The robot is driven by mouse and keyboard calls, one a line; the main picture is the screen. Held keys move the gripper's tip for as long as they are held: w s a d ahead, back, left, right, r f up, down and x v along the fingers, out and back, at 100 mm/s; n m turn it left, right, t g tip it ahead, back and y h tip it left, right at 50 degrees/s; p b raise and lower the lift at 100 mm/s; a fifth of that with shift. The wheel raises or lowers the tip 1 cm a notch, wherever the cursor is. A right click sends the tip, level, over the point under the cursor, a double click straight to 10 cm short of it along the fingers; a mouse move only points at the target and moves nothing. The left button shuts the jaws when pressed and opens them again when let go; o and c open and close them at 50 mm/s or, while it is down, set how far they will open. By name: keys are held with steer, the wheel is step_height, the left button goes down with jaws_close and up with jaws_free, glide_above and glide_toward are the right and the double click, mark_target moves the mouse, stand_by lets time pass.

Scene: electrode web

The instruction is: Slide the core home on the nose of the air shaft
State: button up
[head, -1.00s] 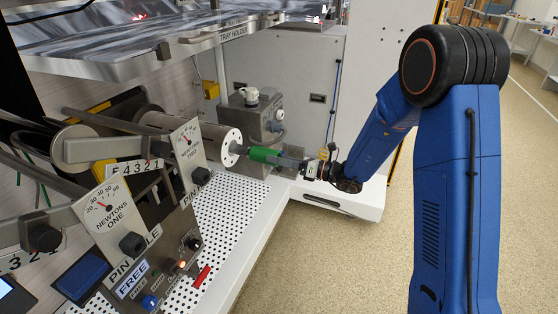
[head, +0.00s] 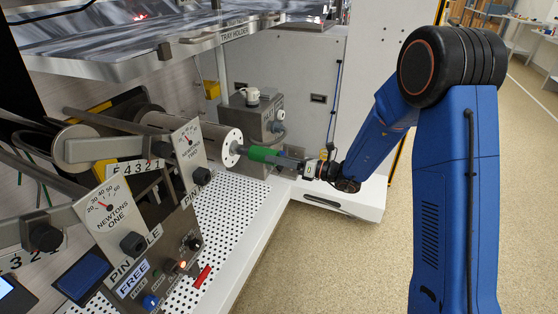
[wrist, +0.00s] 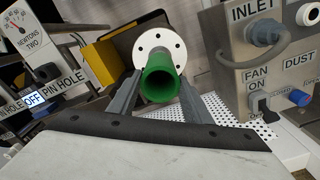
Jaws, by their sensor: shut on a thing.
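The core is a green tube (head: 263,154) held roughly level in front of the air shaft. My gripper (head: 282,159) is shut on it, with one grey finger on each side in the wrist view (wrist: 159,88). The near end of the core (wrist: 160,84) is open towards me. The air shaft's pale round end face (head: 232,143) has a ring of holes, and its short grey nose (head: 241,150) points at the core. The core's far end meets the nose; I cannot tell how far it is around it.
A grey box with the inlet and fan switch (wrist: 265,55) stands close to the right of the core. A perforated white deck (head: 225,210) lies below. The tray holder (head: 200,45) hangs above. Gauge plates (head: 187,152) stand to the left.

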mark_target(259, 155)
steer(key=shift+x, duration=3.6)
steer(key=o, duration=1.2)
steer(key=v, duration=1.7)
steer(key=shift+d, duration=0.2)
